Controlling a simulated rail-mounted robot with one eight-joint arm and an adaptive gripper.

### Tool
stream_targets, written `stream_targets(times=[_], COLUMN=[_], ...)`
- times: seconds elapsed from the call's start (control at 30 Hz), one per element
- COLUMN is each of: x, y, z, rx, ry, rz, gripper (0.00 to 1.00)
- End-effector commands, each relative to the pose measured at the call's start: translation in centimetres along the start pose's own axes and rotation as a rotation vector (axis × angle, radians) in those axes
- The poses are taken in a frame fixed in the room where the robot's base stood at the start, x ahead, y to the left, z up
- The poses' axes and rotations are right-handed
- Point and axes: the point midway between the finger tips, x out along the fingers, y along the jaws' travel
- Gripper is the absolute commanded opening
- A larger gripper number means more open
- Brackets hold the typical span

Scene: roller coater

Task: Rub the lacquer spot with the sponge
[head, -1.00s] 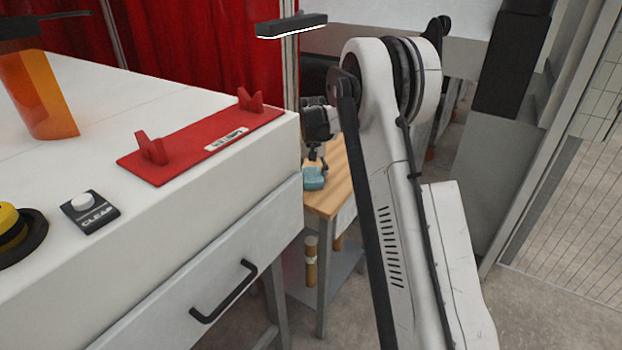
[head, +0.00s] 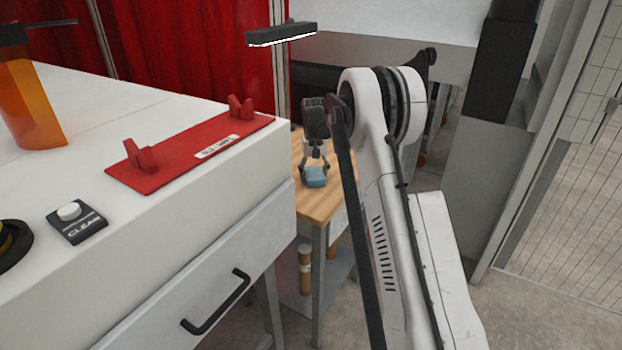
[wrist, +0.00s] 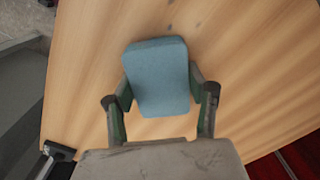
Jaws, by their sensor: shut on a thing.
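The blue sponge (head: 315,177) is held between the two fingers of my gripper (head: 314,170), over the wooden tabletop (head: 320,205). In the wrist view the sponge (wrist: 157,77) sits between the green-grey fingers of my gripper (wrist: 160,92), slightly tilted. I cannot tell whether its underside touches the wood. I cannot tell whether either is the lacquer spot. The wood under the sponge is hidden.
A white cabinet (head: 200,235) with a red cradle (head: 190,153), a CLEAN button (head: 77,222) and an orange container (head: 32,105) stands left of the wooden table. A dark lamp bar (head: 281,34) hangs above. Bare wood surrounds the sponge.

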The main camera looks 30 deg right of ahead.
Motion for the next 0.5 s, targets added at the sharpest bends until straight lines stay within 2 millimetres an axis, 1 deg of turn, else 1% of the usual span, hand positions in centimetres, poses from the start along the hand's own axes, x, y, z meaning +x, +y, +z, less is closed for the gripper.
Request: stream_targets(times=[0.1, 0.2, 0.43, 0.47, 0.5], x=[0.0, 0.0, 0.38, 0.36, 0.32], y=[0.65, 0.86, 1.26, 1.23, 1.14], z=[-0.65, -0.87, -0.38, -0.34, -0.25], rx=[0.001, 0.0, 0.001, 0.0, 0.0], ry=[0.0, 0.0, 0.0, -0.001, -0.001], rz=[0.0, 0.0, 0.0, 0.0, 0.0], gripper=[0.36, 0.36, 0.37, 0.34, 0.34])
